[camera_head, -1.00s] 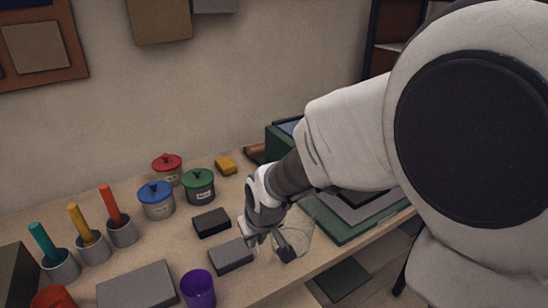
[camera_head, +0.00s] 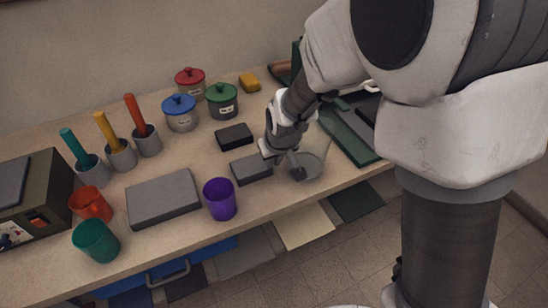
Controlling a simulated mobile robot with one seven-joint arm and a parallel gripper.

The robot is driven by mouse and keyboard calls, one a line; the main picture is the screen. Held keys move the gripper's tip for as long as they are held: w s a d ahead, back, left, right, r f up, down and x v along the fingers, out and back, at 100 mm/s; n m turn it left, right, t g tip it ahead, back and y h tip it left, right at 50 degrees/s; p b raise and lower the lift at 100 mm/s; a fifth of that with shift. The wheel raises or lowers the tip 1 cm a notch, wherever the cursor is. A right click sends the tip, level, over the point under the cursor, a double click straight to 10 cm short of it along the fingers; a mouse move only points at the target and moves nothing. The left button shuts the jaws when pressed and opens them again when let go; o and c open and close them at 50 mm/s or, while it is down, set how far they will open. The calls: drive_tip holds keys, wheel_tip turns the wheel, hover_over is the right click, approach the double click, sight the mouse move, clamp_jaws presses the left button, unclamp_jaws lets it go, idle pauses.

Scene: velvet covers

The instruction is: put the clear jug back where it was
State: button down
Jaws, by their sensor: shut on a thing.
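The clear jug (camera_head: 313,167) is a see-through vessel at the right front of the table, faint against the wood. My gripper (camera_head: 290,161) is at its left side and is shut on it. The fingers and the jug overlap in the picture, so the exact grip is hard to see. I cannot tell whether the jug's base touches the table (camera_head: 262,205).
A small grey block (camera_head: 251,168) lies just left of my gripper, with a black block (camera_head: 234,136) behind it. A purple cup (camera_head: 220,198) stands near the front edge. Lidded pots, including a green one (camera_head: 221,100), stand behind. A green tray (camera_head: 349,138) lies right.

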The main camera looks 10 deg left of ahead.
drive_tip(key=c, duration=0.9)
unclamp_jaws()
drive_tip(key=shift+f, duration=0.1)
drive_tip(key=shift+r, duration=0.4)
drive_tip(key=p+v, duration=0.2)
drive_tip(key=v, duration=0.9)
drive_tip(key=s+d+r+m, duration=0.2)
drive_tip(key=s+d+r, duration=0.1)
drive_tip(key=s+d, duration=0.2)
drive_tip(key=s+d+r+m+h, duration=0.1)
drive_tip(key=s+d+r, duration=0.3)
drive_tip(key=d, duration=0.4)
drive_tip(key=s+d+r+m+t+h, duration=0.1)
drive_tip(key=s+d+r+m, duration=0.2)
drive_tip(key=s+d, duration=0.3)
drive_tip(key=shift+s+d+r, duration=0.25)
drive_tip(key=shift+d+r, duration=0.05)
drive_tip(key=shift+d, duration=0.3)
